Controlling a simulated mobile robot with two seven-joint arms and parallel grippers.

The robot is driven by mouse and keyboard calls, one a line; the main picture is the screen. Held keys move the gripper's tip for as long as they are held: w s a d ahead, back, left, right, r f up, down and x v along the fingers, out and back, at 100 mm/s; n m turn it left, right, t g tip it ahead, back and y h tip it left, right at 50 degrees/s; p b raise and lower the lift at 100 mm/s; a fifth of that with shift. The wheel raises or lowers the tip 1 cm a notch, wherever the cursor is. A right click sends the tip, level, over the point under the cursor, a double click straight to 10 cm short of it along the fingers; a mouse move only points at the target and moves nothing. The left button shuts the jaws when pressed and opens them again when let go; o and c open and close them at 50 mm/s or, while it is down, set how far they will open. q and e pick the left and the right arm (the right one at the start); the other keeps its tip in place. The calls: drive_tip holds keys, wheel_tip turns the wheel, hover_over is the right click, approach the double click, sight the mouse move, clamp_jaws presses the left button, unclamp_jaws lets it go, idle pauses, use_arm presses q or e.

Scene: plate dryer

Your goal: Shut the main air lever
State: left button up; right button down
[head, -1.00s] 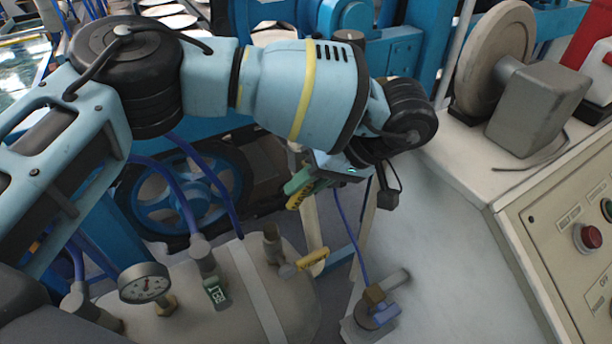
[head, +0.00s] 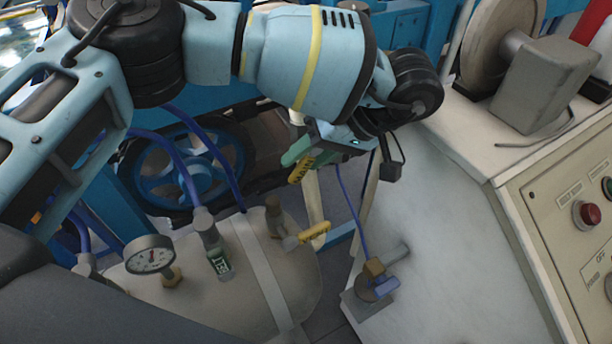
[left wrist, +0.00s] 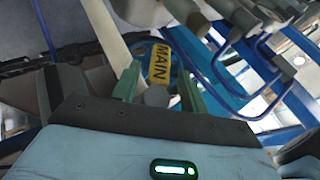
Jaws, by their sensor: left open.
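The main air lever (left wrist: 158,62) is a yellow handle marked MAIN in the left wrist view. It lies in the gap between the two green fingers of my left gripper (left wrist: 159,72), which is open. In the head view the left gripper (head: 296,157) hangs below my wrist with a yellow, dark-lettered handle (head: 301,169) at its fingers. I cannot tell whether the fingers touch the handle. The lever's pivot and pipe are hidden. My right gripper is not in view.
A beige tank (head: 250,285) with a pressure gauge (head: 150,255) and another yellow lever (head: 315,232) stands below. Blue hoses (head: 185,160) and a blue wheel (head: 180,175) are to the left. A control panel (head: 575,235) is at the right.

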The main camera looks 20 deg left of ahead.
use_arm(q)
drive_tip(key=s+d+r, duration=0.1)
drive_tip(key=s+r, duration=0.1)
drive_tip(key=s, duration=0.5)
drive_tip(key=s+d+r, duration=0.2)
drive_tip(key=s, duration=0.6)
drive_tip(key=shift+s+d+r, duration=0.25)
drive_tip(key=shift+s+r, duration=0.05)
